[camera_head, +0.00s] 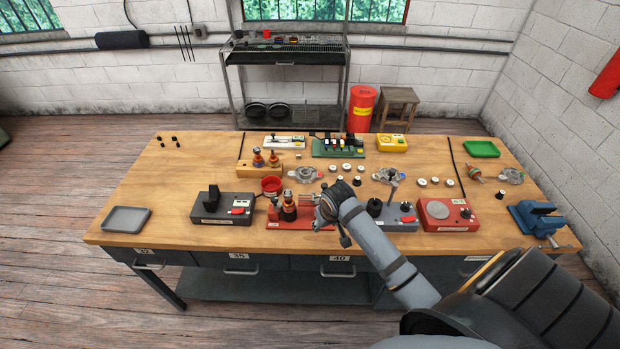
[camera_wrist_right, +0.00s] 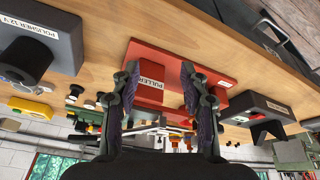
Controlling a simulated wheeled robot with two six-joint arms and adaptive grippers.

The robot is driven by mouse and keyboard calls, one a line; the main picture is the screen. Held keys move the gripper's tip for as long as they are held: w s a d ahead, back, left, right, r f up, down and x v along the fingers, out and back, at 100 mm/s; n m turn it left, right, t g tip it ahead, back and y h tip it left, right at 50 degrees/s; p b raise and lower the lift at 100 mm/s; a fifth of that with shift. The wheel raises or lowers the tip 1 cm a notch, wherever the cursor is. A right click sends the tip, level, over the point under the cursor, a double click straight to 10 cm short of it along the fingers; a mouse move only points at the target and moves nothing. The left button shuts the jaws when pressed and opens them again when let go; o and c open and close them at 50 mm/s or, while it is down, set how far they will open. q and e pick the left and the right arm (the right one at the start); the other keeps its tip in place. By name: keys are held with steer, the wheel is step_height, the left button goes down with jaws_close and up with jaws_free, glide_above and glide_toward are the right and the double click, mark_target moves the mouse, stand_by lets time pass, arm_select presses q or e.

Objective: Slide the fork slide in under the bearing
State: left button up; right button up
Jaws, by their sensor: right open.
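The red puller (camera_head: 288,222) stands near the front edge of the bench. A rotor (camera_head: 289,205) with a copper-coloured winding stands upright on it. The bearing and the fork slide are too small to make out surely; a small metal part (camera_head: 308,199) beside the rotor may belong to the slide. My right gripper (camera_head: 318,212) is at the right end of the puller, partly hidden by its own wrist. In the right wrist view my right gripper (camera_wrist_right: 160,75) is open, its fingers either side of the red puller block (camera_wrist_right: 151,82) with the label. Contact cannot be told. My left gripper is out of view.
A dark device (camera_head: 222,208) stands left of the puller. A grey polisher (camera_head: 392,216) and a red device (camera_head: 447,214) stand to its right. A red bowl (camera_head: 271,184) is close behind. A grey tray (camera_head: 127,219) and a blue vise (camera_head: 536,218) are at the ends.

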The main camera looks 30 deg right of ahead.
steer(key=m+p, duration=0.1)
steer(key=m, duration=0.1)
glide_toward(325, 184)
step_height(325, 184, up, 2)
steer(key=s, duration=0.2)
steer(key=shift+t, duration=0.3)
steer(key=p+x, duration=0.1)
steer(key=x, duration=0.2)
steer(key=p+x, duration=0.1)
steer(key=x, duration=0.5)
steer(key=shift+w+a+f+p, duration=0.1)
steer(key=shift+w+a+p, duration=0.1)
steer(key=shift+w+p, duration=0.2)
steer(key=shift+w+f, duration=0.15)
steer(key=shift+f, duration=0.35)
jaws_close()
